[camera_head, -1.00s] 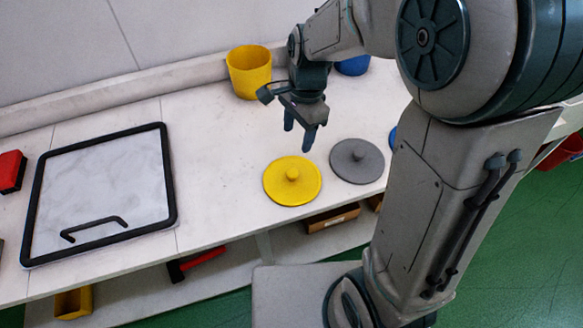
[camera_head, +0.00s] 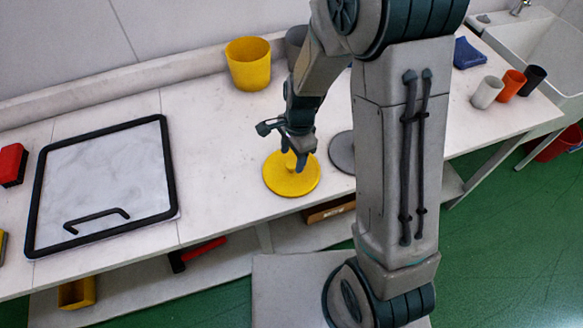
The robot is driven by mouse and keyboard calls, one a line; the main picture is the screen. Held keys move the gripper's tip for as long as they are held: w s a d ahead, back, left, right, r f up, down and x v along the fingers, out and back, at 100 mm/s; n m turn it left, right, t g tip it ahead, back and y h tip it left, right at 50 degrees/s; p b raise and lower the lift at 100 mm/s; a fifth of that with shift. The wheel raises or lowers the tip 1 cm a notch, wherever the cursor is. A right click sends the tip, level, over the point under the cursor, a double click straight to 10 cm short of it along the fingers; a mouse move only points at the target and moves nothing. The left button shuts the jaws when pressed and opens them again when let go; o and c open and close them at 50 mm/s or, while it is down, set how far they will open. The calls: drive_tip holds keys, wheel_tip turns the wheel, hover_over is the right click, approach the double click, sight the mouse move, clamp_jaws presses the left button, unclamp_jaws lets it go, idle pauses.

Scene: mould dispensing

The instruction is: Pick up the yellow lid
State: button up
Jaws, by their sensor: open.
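The yellow lid (camera_head: 292,182) is a round disc with a small knob in its middle, lying flat on the white bench. My gripper (camera_head: 293,160) is open and points down over the lid, with its fingertips close to the knob. One finger shows at each side of the knob in this view; I cannot tell whether they touch it. The gripper hides part of the lid's far side.
A yellow pot (camera_head: 249,66) stands behind, with a grey pot (camera_head: 296,44) beside it. A grey lid (camera_head: 343,151) lies right of the yellow lid, partly hidden by my arm. A black-framed panel (camera_head: 100,185) lies left. Several cups stand at the right.

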sight(291, 168)
drive_tip(key=shift+f, duration=1.3)
drive_tip(key=c, duration=1.1)
drive_tip(key=shift+r, duration=0.1)
